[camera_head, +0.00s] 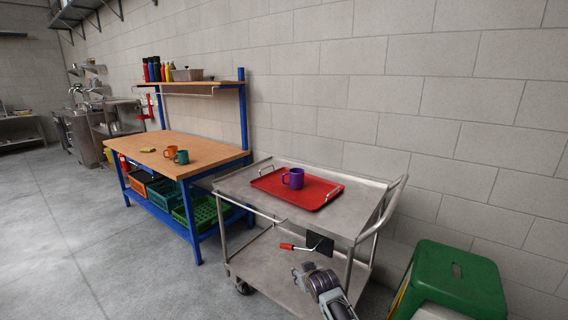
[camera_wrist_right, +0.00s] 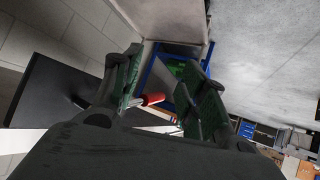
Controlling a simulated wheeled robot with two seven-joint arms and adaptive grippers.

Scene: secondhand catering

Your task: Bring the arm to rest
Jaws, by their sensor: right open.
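My right gripper (camera_head: 306,270) is low in front of the steel cart, near the height of its lower shelf. In the right wrist view my right gripper (camera_wrist_right: 162,82) is open, with its two fingers spread apart. A red-handled tool (camera_head: 288,246) with a metal shank shows beyond the fingertips, beside a black plate (camera_head: 319,243). In the wrist view the red handle (camera_wrist_right: 153,99) appears in the gap between the fingers, and I cannot tell its distance. The black plate (camera_wrist_right: 52,90) is at the left there. My left gripper is not in view.
The steel cart (camera_head: 240,190) carries a red tray (camera_head: 318,200) with a purple mug (camera_head: 293,178). A green stool (camera_head: 455,280) stands at right. A workbench (camera_head: 150,140) at left holds an orange mug (camera_head: 170,151) and a teal mug (camera_head: 182,157). Floor (camera_head: 80,220) at left is clear.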

